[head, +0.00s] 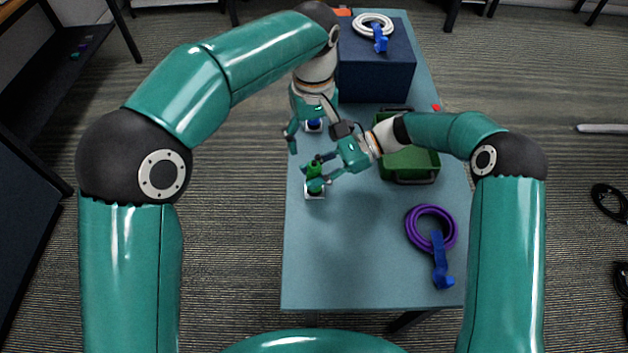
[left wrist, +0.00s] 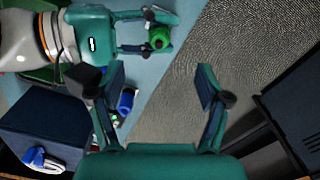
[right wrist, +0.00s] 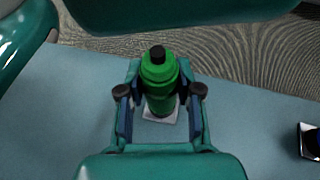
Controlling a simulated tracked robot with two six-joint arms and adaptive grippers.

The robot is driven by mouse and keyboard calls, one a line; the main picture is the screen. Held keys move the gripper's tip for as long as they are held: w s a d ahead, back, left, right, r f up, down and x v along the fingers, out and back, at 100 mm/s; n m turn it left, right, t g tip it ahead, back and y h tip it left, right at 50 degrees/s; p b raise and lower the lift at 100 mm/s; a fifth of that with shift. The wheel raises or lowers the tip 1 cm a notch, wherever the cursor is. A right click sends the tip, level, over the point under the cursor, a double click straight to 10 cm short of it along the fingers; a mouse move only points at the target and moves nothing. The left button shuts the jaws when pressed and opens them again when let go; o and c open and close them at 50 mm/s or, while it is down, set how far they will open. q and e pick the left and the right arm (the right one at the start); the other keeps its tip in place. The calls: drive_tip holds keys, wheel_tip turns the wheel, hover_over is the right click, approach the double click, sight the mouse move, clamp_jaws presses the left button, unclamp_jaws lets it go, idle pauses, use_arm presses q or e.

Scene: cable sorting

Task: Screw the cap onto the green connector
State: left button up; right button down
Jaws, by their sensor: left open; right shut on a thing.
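The green connector (head: 314,170) stands upright on a small white square plate (head: 315,194) near the table's left edge. In the right wrist view the green connector (right wrist: 160,80) has a stepped green upper part and a black tip; I cannot tell which part is a separate cap. My right gripper (head: 322,168) is shut around the green piece from the right; its fingers (right wrist: 160,98) flank it. My left gripper (head: 305,135) is open and empty, pointing down farther back, beside a blue connector (head: 314,125). The blue connector also shows in the left wrist view (left wrist: 126,100).
A green tray (head: 420,178) stands right of my right gripper, partly hidden by my arm. A purple cable coil (head: 431,228) with blue ends lies front right. A dark blue box (head: 378,78) with a white coil (head: 373,23) stands at the back. The front left table (head: 340,260) is clear.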

use_arm(q)
wheel_tip(320, 180, up, 8)
drive_tip(key=shift+f, duration=0.2)
use_arm(e)
drive_tip(key=c, duration=0.7)
unclamp_jaws()
drive_tip(key=v, duration=1.2)
